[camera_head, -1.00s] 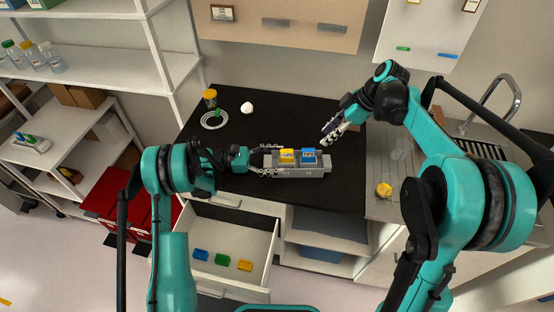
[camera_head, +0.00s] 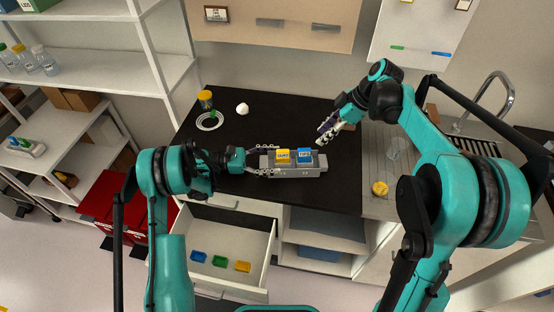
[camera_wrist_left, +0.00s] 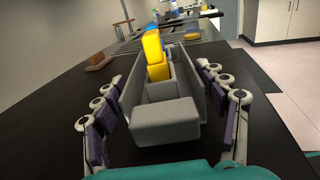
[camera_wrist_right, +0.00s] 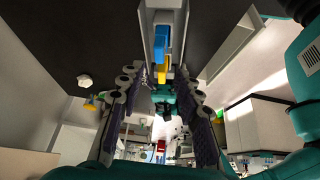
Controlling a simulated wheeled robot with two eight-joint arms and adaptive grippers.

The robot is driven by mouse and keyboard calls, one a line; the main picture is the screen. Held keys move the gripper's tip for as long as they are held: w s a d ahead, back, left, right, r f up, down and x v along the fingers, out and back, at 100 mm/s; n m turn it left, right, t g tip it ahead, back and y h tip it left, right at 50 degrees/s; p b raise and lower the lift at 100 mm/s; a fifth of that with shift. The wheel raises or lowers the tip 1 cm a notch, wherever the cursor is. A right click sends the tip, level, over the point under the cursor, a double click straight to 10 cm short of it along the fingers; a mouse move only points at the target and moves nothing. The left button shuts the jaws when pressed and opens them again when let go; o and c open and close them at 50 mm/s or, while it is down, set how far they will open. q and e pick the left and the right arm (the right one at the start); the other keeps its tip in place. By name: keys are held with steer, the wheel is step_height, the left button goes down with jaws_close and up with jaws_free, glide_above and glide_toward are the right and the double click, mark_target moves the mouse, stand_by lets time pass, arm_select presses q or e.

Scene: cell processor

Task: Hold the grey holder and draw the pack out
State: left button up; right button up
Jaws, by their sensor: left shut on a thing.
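The grey holder (camera_head: 312,173) lies on the black bench top and holds a yellow pack (camera_head: 283,155) and a blue pack (camera_head: 304,155) side by side in its slots. My left gripper (camera_head: 264,160) is shut on the holder's left end, one finger along each long side. The left wrist view shows the holder (camera_wrist_left: 165,120) between the fingers, with the yellow pack (camera_wrist_left: 153,52) beyond and the blue one mostly hidden behind it. My right gripper (camera_head: 327,132) is open and empty, above and behind the holder's right end. The right wrist view shows the blue pack (camera_wrist_right: 162,40) beyond its fingertips.
An open drawer (camera_head: 262,275) below the bench holds blue, green and yellow pieces. A yellow-capped jar (camera_head: 205,99) and a white lump (camera_head: 242,109) stand at the back left. A yellow object (camera_head: 380,188) sits on the steel counter at the right. The bench behind the holder is clear.

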steer(key=shift+o, duration=1.1)
steer(key=n+t+y, duration=0.2)
steer(key=n+t, duration=0.4)
steer(key=n, duration=2.4)
glide_toward(308, 152)
steer(key=x, duration=1)
steer(key=shift+w+a+f, duration=0.1)
steer(key=shift+w+a, duration=0.05)
steer(key=shift+a, duration=0.05)
